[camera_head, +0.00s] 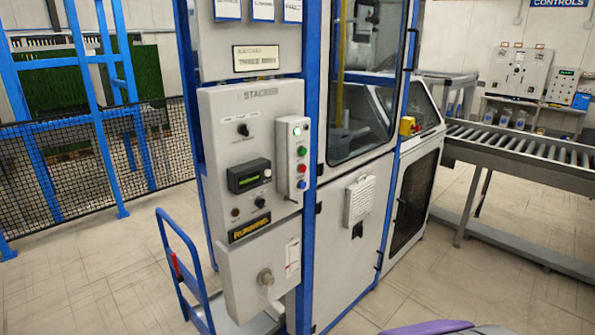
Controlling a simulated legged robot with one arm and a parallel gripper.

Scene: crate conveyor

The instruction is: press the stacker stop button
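The stacker control panel (236,150) is a light grey upright cabinet face with "STACK…" lettering at its top, in the middle of the head view. A narrow grey button box (283,160) is fixed to its right side. It carries a small light at the top, a green button (302,151), a red button (302,168) and a blue button (302,184). The button labels are too small to read, so I cannot tell from lettering which one is stop. My gripper is not in view.
A blue hand cart (183,250) stands at the panel's front left. A blue-framed mesh fence (60,160) is at left. A glazed machine cabinet (350,250) adjoins the panel on the right, with a roller conveyor (530,150) beyond. Tiled floor is open in front.

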